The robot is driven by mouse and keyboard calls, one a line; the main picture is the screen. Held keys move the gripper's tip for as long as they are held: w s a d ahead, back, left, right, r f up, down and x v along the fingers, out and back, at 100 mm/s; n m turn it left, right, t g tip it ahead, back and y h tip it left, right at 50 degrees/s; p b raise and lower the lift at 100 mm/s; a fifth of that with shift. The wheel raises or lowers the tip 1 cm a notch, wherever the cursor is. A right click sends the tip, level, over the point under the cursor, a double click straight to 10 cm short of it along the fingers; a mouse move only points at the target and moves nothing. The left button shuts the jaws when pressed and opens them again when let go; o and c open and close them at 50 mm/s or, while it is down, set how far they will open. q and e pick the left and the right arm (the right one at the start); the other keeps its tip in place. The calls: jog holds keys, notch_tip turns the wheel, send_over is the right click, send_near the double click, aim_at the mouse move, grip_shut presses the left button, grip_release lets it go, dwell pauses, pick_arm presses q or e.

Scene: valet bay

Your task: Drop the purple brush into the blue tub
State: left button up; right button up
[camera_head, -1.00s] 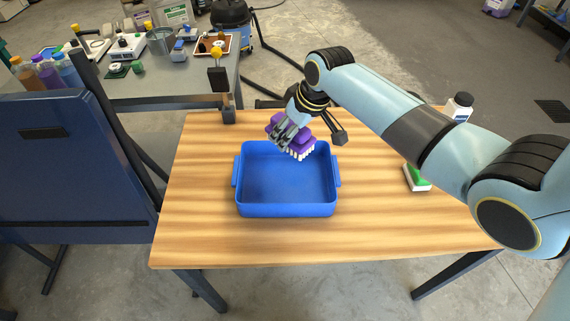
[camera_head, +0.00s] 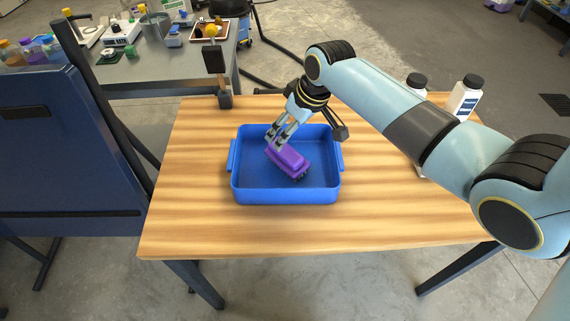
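The blue tub (camera_head: 287,197) stands on the wooden table, open side up. The purple brush (camera_head: 289,161) is within the tub's walls, tilted, with its dark underside facing down and to the right. I cannot tell whether it rests on the tub's floor. My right gripper (camera_head: 275,143) is over the tub at the brush's upper left end. Its fingers look parted and the brush lies just below their tips. My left gripper is not in view.
Two white bottles with dark caps (camera_head: 465,98) (camera_head: 416,84) stand at the table's back right, partly behind my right arm. A dark blue panel (camera_head: 65,150) stands at the left. The table's front and left are clear.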

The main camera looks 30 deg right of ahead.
jog(key=shift+r, duration=0.15)
jog(key=v, duration=1.1)
jog(key=shift+s+r, duration=0.25)
jog(key=shift+r, duration=0.05)
